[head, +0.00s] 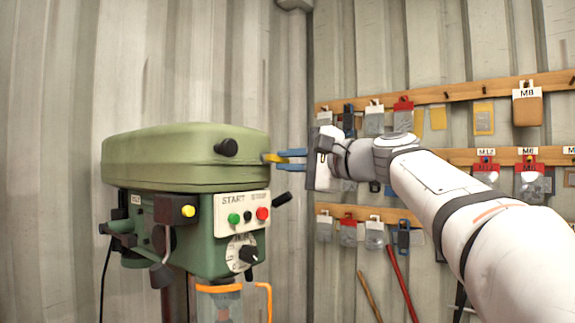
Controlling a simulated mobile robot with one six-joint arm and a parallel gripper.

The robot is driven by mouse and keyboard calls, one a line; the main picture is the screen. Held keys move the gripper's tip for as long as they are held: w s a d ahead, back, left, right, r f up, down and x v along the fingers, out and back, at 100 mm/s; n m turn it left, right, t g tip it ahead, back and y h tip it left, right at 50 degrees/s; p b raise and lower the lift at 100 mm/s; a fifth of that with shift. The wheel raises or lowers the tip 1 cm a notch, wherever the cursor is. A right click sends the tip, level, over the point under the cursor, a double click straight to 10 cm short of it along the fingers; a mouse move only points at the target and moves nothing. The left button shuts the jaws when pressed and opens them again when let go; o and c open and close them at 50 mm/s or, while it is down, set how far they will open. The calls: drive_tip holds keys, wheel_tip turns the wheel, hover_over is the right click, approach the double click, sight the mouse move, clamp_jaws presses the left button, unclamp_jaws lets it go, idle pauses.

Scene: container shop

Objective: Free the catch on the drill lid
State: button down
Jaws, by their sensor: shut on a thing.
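The green drill lid (180,150) sits closed on top of the drill head (185,235). A black knob (227,147) is on the lid's side. The small yellow catch (270,158) is at the lid's right end, near its lower edge. My gripper (282,158) reaches in from the right with its blue fingers level with the catch. The fingers are shut on the catch, which hides part of it. I cannot tell whether the catch is turned or still fastened.
The drill's front has a START panel (242,212) with green and red buttons, and a black lever (282,198) sticks out just below my fingers. Wooden rails (455,93) with hanging packets line the right wall. Left of the drill, the space by the corrugated wall is clear.

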drive_tip(key=c, duration=1.4)
unclamp_jaws()
drive_tip(key=shift+c, duration=0.2)
drive_tip(key=b+v, duration=0.2)
drive_tip(key=v, duration=0.6)
wheel_tip(320, 180, down, 16)
drive_tip(key=s+g+h, duration=0.2)
drive_tip(key=h, duration=0.3)
drive_tip(key=s+d+f+n+g+h, duration=0.2)
drive_tip(key=s+f, duration=0.4)
drive_tip(key=f, duration=0.5)
drive_tip(key=s+d+f+n+g+h, duration=0.2)
drive_tip(key=s+f, duration=0.5)
drive_tip(key=f, duration=0.5)
drive_tip(key=s+d+f+n+g+h, duration=0.1)
drive_tip(key=s+d+f+n+h, duration=0.3)
drive_tip(key=f, duration=0.8)
drive_tip(key=s+n+h, duration=0.1)
drive_tip(key=s, duration=0.1)
drive_tip(key=shift+s+d+g, duration=0.3)
drive_tip(key=shift+d+g, duration=0.05)
drive_tip(key=shift+g, duration=0.05)
